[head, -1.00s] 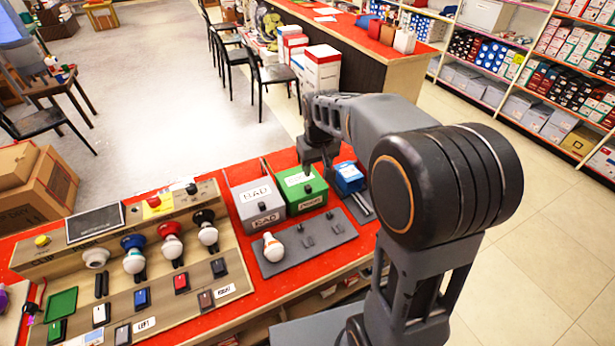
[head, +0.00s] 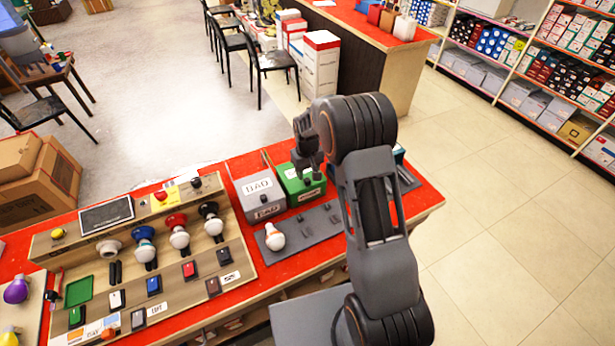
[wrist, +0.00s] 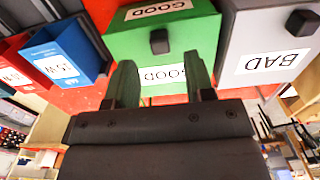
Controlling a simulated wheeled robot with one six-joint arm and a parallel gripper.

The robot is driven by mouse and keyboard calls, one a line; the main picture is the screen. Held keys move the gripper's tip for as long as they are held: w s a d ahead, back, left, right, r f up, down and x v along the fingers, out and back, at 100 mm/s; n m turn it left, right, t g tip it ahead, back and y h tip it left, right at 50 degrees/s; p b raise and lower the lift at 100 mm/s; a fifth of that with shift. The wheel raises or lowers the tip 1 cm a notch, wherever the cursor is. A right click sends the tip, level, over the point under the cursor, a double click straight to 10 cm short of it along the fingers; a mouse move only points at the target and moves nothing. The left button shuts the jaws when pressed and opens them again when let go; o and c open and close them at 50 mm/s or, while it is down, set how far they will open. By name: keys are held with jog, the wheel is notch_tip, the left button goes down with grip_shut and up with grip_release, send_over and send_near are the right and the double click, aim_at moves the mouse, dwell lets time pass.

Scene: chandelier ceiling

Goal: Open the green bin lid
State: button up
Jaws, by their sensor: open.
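The green bin (head: 310,205) stands on the red counter, and its lid (head: 289,172) is down. In the wrist view the green bin (wrist: 180,62) shows a lid with a white GOOD label and a dark knob (wrist: 159,41). A second GOOD label is on its side. My gripper (head: 308,175) is over the green bin in the head view, partly hiding its lid. In the wrist view my open gripper (wrist: 160,62) has one finger on each side of the knob's line, with nothing between them. I cannot tell whether the fingers touch the bin.
A grey BAD bin (head: 262,211) stands beside the green bin. A blue bin (wrist: 65,50) is on its other side. A grey tray with a bulb (head: 274,237) lies in front. A wooden test panel (head: 240,262) with bulbs and switches fills the counter's left.

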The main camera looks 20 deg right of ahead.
aim_at(307, 179)
jog(key=shift+f+p, duration=0.4)
jog(key=shift+f, duration=1.85)
grip_shut()
